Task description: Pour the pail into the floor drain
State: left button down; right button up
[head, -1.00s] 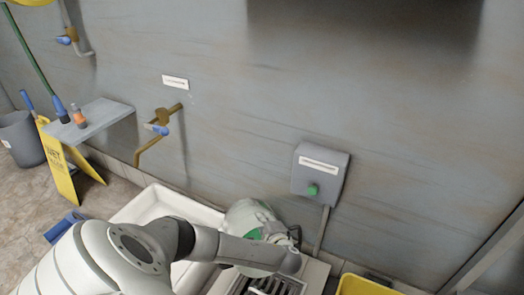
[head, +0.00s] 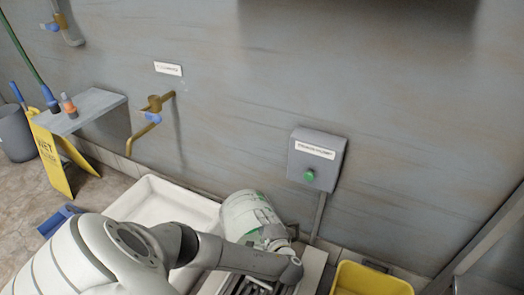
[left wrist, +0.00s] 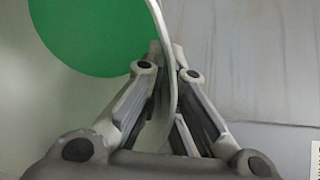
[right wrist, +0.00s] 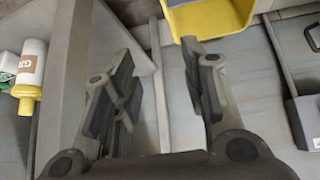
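The pale pail (head: 248,212) with green markings is beside the wall in the head view, tilted over next to the slotted drain grate (head: 240,285). My left forearm covers part of the grate. My left gripper (left wrist: 168,70) is shut on the pail's thin wall, which passes between its fingers in the left wrist view. A green round patch (left wrist: 85,35) shows on the pail's surface there. I cannot see any liquid coming out. My right gripper (right wrist: 165,85) is open and empty in the right wrist view.
A white basin (head: 165,205) lies left of the pail. A yellow tub (head: 370,280) stands to the right. A grey box with a green button (head: 318,160) is on the wall. A yellow wet-floor sign (head: 50,160) and shelf (head: 85,110) are at left.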

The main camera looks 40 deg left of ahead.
pick_arm(q)
jog(key=shift+s+d+f+y+b, duration=0.1)
jog(key=shift+d+y+b, duration=0.2)
jog(key=shift+d+b, duration=0.05)
jog(key=s+d+f+t+y+b, duration=0.1)
jog(key=s+d+y+b, duration=0.3)
jog(key=d, duration=0.4)
jog(key=shift+t+y, duration=0.3)
jog(key=shift+t, duration=0.6)
pick_arm(e)
jog(key=w+a+r+t+y, duration=0.2)
jog(key=w+r+t, duration=0.2)
jog(key=r, duration=0.5)
jog(key=w+a+r+t+y, duration=0.2)
jog(key=w+r+t, duration=0.3)
jog(key=r+t, duration=0.4)
jog(key=shift+w+a+r+n, duration=0.3)
jog(key=shift+a+r, duration=0.35)
jog(key=shift+r, duration=0.05)
pick_arm(q)
jog(key=shift+s+f, duration=0.1)
